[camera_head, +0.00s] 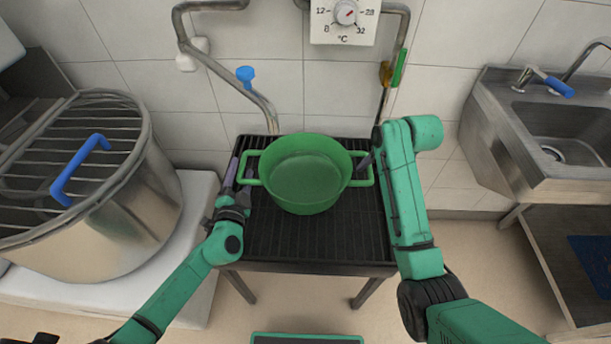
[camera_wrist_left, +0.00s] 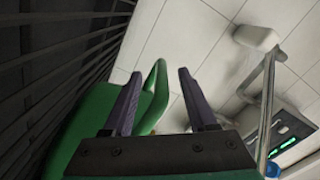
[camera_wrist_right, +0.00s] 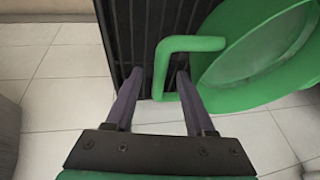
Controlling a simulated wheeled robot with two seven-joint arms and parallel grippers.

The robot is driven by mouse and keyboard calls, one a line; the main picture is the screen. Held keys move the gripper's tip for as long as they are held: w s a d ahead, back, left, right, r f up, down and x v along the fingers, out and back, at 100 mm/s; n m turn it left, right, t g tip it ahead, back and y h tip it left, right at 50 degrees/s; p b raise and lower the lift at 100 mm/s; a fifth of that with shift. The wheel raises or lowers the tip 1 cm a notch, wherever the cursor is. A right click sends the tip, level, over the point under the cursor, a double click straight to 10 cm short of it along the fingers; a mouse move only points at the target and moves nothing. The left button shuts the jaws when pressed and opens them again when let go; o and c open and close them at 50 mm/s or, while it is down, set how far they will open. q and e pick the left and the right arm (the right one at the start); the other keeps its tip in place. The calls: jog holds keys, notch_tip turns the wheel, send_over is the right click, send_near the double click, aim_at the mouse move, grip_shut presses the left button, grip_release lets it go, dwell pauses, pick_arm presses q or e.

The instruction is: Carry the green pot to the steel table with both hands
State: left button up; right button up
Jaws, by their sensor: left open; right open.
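The green pot (camera_head: 303,175) stands upright and looks empty on a black slatted stand (camera_head: 320,235) in the head view. It has a loop handle on each side. My left gripper (camera_head: 236,178) is open at the left handle; in the left wrist view the handle (camera_wrist_left: 157,85) shows between its fingers (camera_wrist_left: 160,100). My right gripper (camera_head: 367,166) is open at the right handle; in the right wrist view the handle (camera_wrist_right: 162,65) reaches between its fingertips (camera_wrist_right: 155,80). A clear steel table is not identifiable in these views.
A large steel kettle (camera_head: 150,220) with a grated top and blue handle stands at left. A steel sink unit (camera_head: 490,130) with a lower shelf (camera_head: 560,250) is at right. Pipes (camera_head: 220,70) and a temperature dial (camera_head: 345,14) are on the tiled wall behind. Floor shows between stand and sink.

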pick_arm(q)
jog(key=shift+w, duration=1.3)
pick_arm(e)
jog(key=shift+x, duration=1.3)
pick_arm(q)
grip_shut()
pick_arm(e)
jog(key=shift+r, duration=0.1)
grip_shut()
